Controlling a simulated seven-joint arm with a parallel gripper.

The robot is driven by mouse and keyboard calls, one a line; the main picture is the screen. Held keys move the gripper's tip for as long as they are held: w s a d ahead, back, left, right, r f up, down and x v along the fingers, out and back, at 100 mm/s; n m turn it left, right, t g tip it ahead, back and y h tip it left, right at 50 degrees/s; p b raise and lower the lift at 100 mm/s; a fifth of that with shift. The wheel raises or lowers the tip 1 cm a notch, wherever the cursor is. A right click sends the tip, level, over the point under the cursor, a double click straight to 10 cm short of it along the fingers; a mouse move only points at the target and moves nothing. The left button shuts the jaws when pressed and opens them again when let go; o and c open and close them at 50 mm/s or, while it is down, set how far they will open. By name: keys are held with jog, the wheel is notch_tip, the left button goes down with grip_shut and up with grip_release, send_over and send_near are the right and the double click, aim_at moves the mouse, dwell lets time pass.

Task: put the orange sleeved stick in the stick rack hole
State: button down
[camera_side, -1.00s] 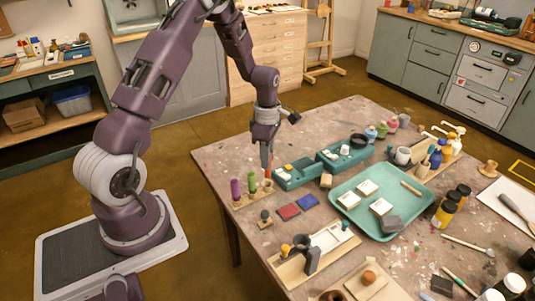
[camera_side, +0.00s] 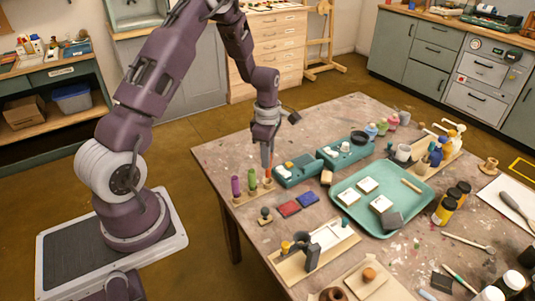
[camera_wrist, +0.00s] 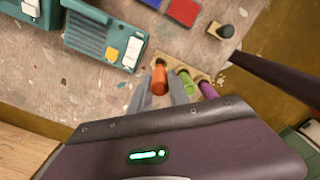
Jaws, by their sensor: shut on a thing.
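My gripper (camera_side: 267,162) points down at the right end of the stick rack and is shut on the orange sleeved stick (camera_side: 269,173). In the wrist view the orange stick (camera_wrist: 159,78) is between the two fingers (camera_wrist: 163,85), beside the green stick. The wooden stick rack (camera_side: 246,197) holds a purple stick (camera_side: 236,187) and a green stick (camera_side: 251,180), both upright. The orange stick's lower end is at the right part of the rack; I cannot tell whether it is inside the hole.
Teal boxes (camera_side: 297,174) stand just right of my gripper. Red (camera_side: 289,209) and blue (camera_side: 308,200) pads and a small dark-based stamp (camera_side: 265,216) lie in front of the rack. A teal tray (camera_side: 425,198) is further right.

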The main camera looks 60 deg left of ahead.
jog(key=shift+f, duration=0.55)
jog(key=shift+f, duration=0.1)
jog(key=shift+f, duration=0.65)
jog(key=c, duration=1.2)
grip_release()
jog(key=shift+o, duration=0.6)
jog(key=o, duration=0.4)
